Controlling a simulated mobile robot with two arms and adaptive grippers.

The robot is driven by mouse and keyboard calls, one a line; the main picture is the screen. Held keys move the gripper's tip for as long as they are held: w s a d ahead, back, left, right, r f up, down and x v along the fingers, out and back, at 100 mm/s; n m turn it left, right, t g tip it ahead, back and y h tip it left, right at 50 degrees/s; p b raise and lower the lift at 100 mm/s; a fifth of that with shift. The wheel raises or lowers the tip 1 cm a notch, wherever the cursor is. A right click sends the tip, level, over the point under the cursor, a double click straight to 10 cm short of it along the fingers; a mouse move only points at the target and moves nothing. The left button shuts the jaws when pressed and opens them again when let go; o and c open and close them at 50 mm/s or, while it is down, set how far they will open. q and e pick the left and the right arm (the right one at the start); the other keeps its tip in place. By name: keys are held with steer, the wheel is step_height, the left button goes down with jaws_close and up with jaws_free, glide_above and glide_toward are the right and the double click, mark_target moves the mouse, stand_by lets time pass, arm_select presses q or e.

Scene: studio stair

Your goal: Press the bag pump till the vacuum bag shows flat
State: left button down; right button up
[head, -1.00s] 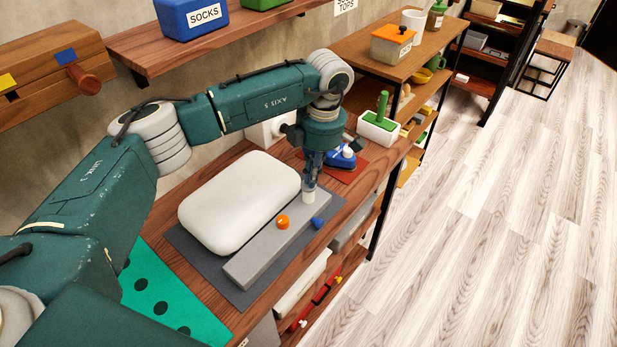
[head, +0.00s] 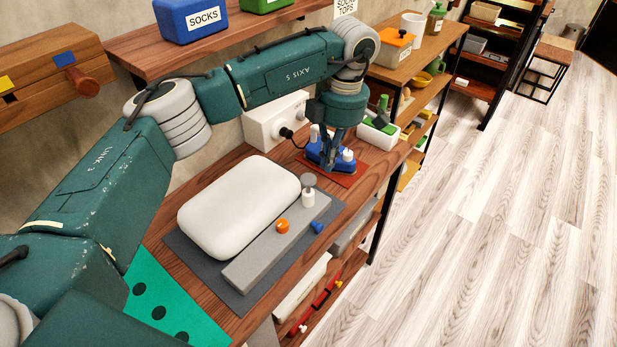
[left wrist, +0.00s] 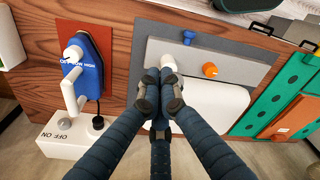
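The vacuum bag (head: 240,205) is a white, puffed-up pillow shape on a dark grey mat; it also shows in the left wrist view (left wrist: 215,105). Beside it lies a grey bar with the bag pump (head: 308,197), a white post under a grey round cap. An orange knob (head: 282,226) and a small blue valve (head: 317,227) are also on the bar. My left gripper (head: 334,160) is raised, away from the pump, and overlaps the blue device in the head view. In the left wrist view its fingers (left wrist: 160,95) are together, hiding part of the pump. My right gripper is not in view.
A blue device (head: 350,160) with white knobs stands on a red mat, near a white switch box (head: 275,122). A white-and-green tray (head: 378,130) is further right. A green dotted panel (head: 160,300) lies at the near left. Shelves hang along the wall.

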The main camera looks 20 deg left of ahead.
arm_select(q)
step_height(320, 180, up, 7)
steer(key=shift+w+d+f, duration=0.15)
steer(key=shift+d, duration=0.2)
stand_by(0.4)
